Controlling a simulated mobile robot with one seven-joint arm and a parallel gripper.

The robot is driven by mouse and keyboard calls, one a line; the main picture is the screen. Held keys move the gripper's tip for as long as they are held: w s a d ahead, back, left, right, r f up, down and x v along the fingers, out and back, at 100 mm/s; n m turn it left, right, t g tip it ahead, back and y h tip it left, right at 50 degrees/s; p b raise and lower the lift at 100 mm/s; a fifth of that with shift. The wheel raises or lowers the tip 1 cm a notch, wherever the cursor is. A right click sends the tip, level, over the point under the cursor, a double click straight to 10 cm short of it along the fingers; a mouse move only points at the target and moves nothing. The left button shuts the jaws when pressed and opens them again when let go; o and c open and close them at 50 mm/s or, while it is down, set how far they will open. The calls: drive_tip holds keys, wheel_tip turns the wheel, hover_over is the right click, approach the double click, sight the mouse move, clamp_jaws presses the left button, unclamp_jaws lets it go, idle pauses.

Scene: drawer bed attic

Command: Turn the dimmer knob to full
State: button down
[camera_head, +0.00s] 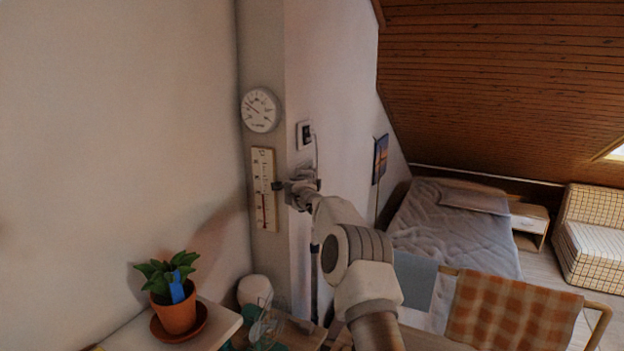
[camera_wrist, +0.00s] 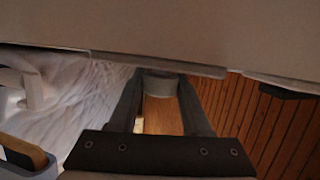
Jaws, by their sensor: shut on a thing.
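The dimmer knob (camera_wrist: 160,84) shows in the wrist view as a short grey round piece by the pale wall, between the two dark fingertips. My gripper (camera_wrist: 160,92) is shut on it, with a finger on each side. In the head view my gripper (camera_head: 298,184) is up against the narrow wall section, just right of the thermometer board. There the knob is hidden by my gripper. I cannot make out any mark on the knob, so its turned angle cannot be told.
A round white dial (camera_head: 260,110) and a thermometer board (camera_head: 263,215) hang left of my gripper. A small white wall unit (camera_head: 305,134) with a cable is just above. A potted plant (camera_head: 176,313) stands lower left. A rack with an orange checked cloth (camera_head: 510,312) is lower right.

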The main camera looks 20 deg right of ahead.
idle(0.5)
drive_tip(key=shift+c, duration=1.8)
unclamp_jaws()
drive_tip(key=shift+s, duration=0.1)
drive_tip(key=shift+b+v, duration=0.85)
drive_tip(key=shift+b, duration=0.1)
drive_tip(key=b+v, duration=0.5)
drive_tip(key=v, duration=1)
drive_tip(key=shift+s+a+b, duration=0.15)
drive_tip(key=shift+s+b, duration=0.1)
drive_tip(key=shift+b, duration=0.05)
